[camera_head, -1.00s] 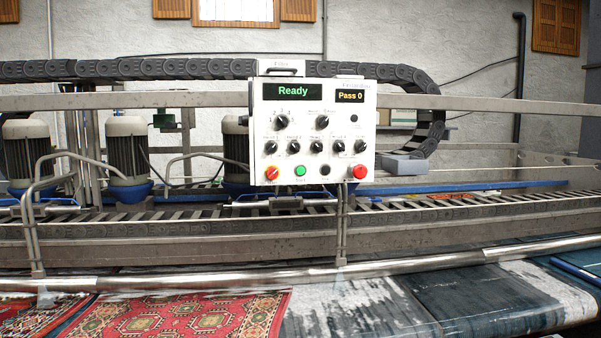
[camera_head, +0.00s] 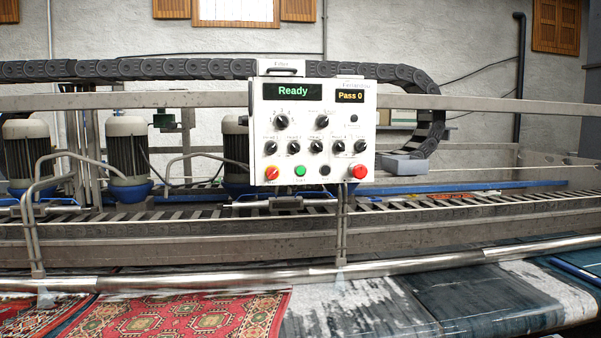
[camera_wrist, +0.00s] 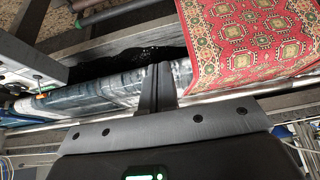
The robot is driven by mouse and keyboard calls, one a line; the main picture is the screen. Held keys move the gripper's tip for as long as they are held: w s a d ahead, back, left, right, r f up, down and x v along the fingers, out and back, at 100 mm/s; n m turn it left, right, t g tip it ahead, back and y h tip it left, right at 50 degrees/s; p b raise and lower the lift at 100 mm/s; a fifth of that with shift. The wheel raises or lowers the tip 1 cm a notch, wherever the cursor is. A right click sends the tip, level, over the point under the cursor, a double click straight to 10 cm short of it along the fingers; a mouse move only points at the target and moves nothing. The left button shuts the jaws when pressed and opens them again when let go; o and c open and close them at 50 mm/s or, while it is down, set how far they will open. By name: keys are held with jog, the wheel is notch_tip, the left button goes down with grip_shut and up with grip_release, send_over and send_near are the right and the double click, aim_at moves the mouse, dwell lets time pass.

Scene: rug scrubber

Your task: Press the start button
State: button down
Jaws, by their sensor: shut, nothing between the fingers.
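The green start button (camera_head: 300,171) is on the lower row of the white control panel (camera_head: 312,131), between a red knob (camera_head: 271,173) and a black button (camera_head: 324,170). The panel's display (camera_head: 292,91) reads "Ready" and a smaller one (camera_head: 349,96) reads "Pass 0". My gripper (camera_wrist: 160,70) shows only in the wrist view, its fingers shut together and empty, with a metal roller and rugs beyond them. It is apart from the panel. The start button is not visible in the wrist view.
A large red emergency-style button (camera_head: 359,172) is at the panel's lower right. Several black knobs sit above the lower row. A metal roller bar (camera_head: 200,282) runs across the front. A red rug (camera_head: 180,315) lies below it. The space before the panel looks clear.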

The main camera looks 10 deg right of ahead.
aim_at(301, 171)
jog(key=w+r+m+t+y, duration=0.1)
jog(key=w+r+m+t, duration=0.2)
jog(key=w+r+t, duration=0.7)
jog(key=w+a+r+m+t+y, duration=0.1)
jog(key=w+r+m+t, duration=0.2)
jog(key=w+r+t, duration=0.8)
jog(key=shift+w+a+r+y, duration=0.2)
jog(key=shift+w+r, duration=2)
jog(key=shift+w, duration=2.1)
jog(key=shift+w+a+r+y, duration=0.1)
jog(key=shift+w+r+y, duration=0.1)
jog(key=shift+w+r, duration=3)
jog(key=shift+w+f, duration=1)
jog(key=shift+f, duration=0.05)
jog(key=shift+w, duration=4.45)
jog(key=shift+w, duration=0.15)
jog(key=shift+w, duration=0.25)
